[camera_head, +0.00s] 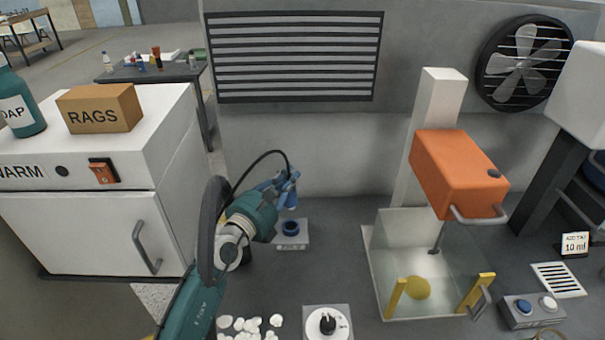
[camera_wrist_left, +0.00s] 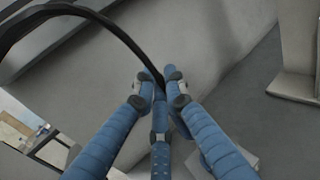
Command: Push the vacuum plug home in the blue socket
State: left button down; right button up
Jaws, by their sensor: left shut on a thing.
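The blue socket (camera_head: 291,227) is a round blue ring on a small light grey block with a label, on the grey deck. My left gripper (camera_head: 289,187) is above the socket in the head view, apart from it. Its blue fingers are closed together on the end of a black hose (camera_head: 262,157). In the left wrist view the hose (camera_wrist_left: 88,14) arcs in from the upper left and runs down between the fingertips (camera_wrist_left: 160,94). The vacuum plug is at the hose end and mostly hidden by the fingers; I cannot tell its tilt. My right gripper is not in view.
A white cabinet (camera_head: 90,228) with a rags box (camera_head: 100,108) stands left. An orange machine head (camera_head: 458,172) overhangs a clear-walled tank (camera_head: 378,262) at right. A black-knob dial (camera_head: 328,323) and white shells (camera_head: 250,324) lie in front.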

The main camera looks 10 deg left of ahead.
pick_arm(q)
jog(key=shift+s+r, duration=0.1)
jog(key=shift+s, duration=0.15)
jog(key=shift+w+f, duration=0.15)
jog(key=shift+f, duration=0.1)
notch_tip(320, 180, down, 2)
jog(key=shift+b, duration=0.8)
jog(key=shift+f+b, duration=0.7)
jog(key=shift+f, duration=0.2)
jog(key=shift+f+b, duration=0.45)
jog(key=shift+f, duration=0.4)
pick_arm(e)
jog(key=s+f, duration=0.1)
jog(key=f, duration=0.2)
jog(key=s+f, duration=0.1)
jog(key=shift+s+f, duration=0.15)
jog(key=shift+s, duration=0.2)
